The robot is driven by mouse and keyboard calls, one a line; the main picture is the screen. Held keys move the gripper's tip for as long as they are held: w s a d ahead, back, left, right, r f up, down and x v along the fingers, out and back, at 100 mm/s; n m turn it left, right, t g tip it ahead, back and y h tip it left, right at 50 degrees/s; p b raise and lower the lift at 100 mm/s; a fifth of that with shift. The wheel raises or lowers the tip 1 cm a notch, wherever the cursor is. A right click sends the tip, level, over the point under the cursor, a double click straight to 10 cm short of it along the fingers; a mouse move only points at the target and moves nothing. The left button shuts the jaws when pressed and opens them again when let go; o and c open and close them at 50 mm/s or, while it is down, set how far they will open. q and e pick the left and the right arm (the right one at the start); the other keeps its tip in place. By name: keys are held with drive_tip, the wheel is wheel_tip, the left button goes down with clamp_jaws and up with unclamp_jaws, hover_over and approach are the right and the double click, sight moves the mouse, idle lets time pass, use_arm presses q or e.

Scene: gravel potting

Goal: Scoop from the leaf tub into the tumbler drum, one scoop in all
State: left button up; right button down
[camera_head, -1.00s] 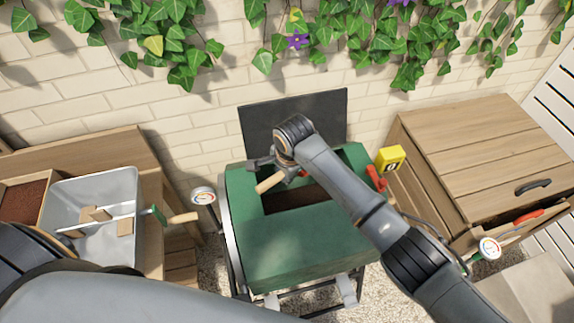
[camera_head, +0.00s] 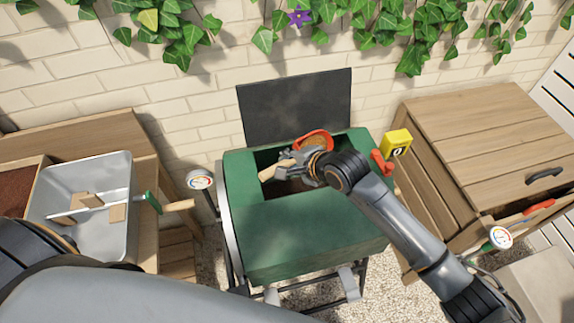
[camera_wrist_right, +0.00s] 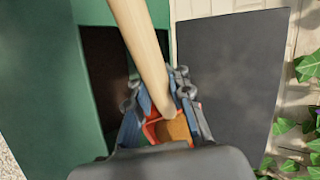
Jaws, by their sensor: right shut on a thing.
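The green tumbler drum (camera_head: 310,240) stands in the middle of the head view, its hatch open and its dark lid (camera_head: 295,105) upright behind. My right gripper (camera_head: 296,168) is shut on the scoop's wooden handle (camera_head: 279,170) over the hatch. The handle also crosses the right wrist view (camera_wrist_right: 140,45). The scoop's red-orange bowl (camera_head: 315,141) is at the hatch's back edge, with brown material visible in it. It also shows in the right wrist view (camera_wrist_right: 176,128), partly hidden by the gripper. I cannot tell which container is the leaf tub. My left gripper is out of view.
A grey tub (camera_head: 118,225) at left holds tan blocks, with a green-collared tool across it. A brown-filled box (camera_head: 15,190) is beside it. A yellow counter (camera_head: 397,142) and red handle (camera_head: 381,163) are at the drum's right. A wooden cabinet (camera_head: 490,130) stands right.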

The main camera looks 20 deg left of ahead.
drive_tip(key=shift+s+f+t+y+b, duration=0.15)
drive_tip(key=shift+f+t+y+b, duration=0.35)
drive_tip(key=shift+b, duration=0.65)
drive_tip(key=shift+d+r+t+y+b, duration=0.1)
drive_tip(key=shift+t+y+b, duration=0.2)
drive_tip(key=shift+y+b, duration=0.65)
drive_tip(key=t+y+b, duration=0.1)
drive_tip(key=b, duration=0.3)
drive_tip(key=shift+m+y, duration=0.25)
drive_tip(key=shift+m, duration=0.05)
drive_tip(key=t+y+b, duration=0.1)
drive_tip(key=b, duration=0.3)
drive_tip(key=t+y+b, duration=0.1)
drive_tip(key=t+b, duration=0.1)
drive_tip(key=b, duration=0.3)
drive_tip(key=shift+s+d+f+m+y, duration=0.1)
drive_tip(key=shift+d+f+m+y, duration=0.05)
drive_tip(key=shift+f+m+y, duration=0.25)
use_arm(q)
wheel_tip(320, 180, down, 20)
drive_tip(key=b, duration=0.1)
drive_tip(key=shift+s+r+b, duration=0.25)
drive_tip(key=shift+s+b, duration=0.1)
use_arm(e)
drive_tip(key=shift+r+t, duration=0.25)
drive_tip(key=shift+t, duration=0.05)
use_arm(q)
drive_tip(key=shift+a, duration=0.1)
